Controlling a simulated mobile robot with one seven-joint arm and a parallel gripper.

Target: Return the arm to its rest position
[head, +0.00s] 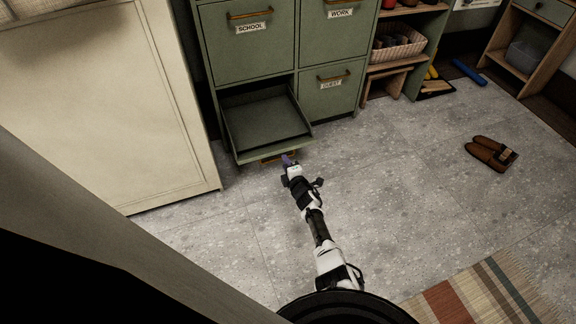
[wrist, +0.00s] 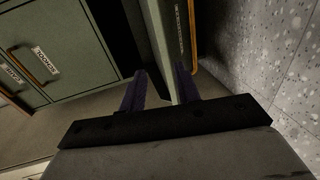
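My arm reaches forward across the floor to a green cabinet. My gripper (head: 288,160) is low in front of the pulled-out lower left drawer (head: 262,122), close to its front edge. In the wrist view the two purple fingers of my gripper (wrist: 160,74) stand apart, with the upright edge of the drawer front (wrist: 163,45) seen between them. I cannot tell whether they touch it. The drawer's inside looks empty in the head view. Its orange handle (wrist: 191,45) shows right of the fingers in the wrist view.
The SCHOOL drawer (head: 246,48), WORK drawer (head: 338,30) and GUEST drawer (head: 332,92) are shut. A cream panel (head: 95,110) stands at left. Brown shoes (head: 490,153) lie at right, a striped rug (head: 470,300) at front right. The middle floor is clear.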

